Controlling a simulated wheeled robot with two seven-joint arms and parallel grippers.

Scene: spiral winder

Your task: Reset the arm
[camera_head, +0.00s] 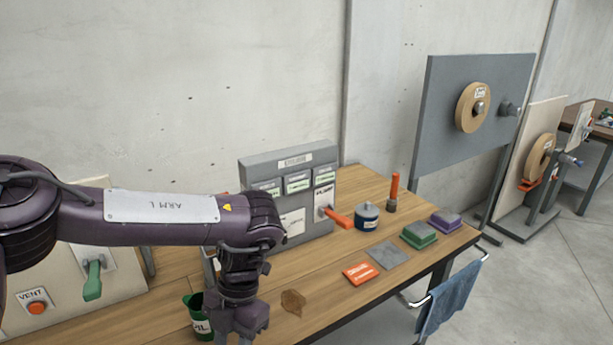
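My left arm, labelled "ARM L", comes in from the left and bends down over the workbench (180,264). Its wrist runs out of the bottom of the picture, and its fingertips do not show. It hangs beside a dark green cup (195,318), partly covering it. The arm also hides part of the grey control box (262,160) behind it. My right arm and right gripper are not in view.
An orange-handled lever (338,218) sticks out from the box. A blue tin (367,217), orange-handled tool (393,192), green block (418,235), purple block (445,221) and red card (360,273) lie right. A blue towel (450,296) hangs at the bench's end.

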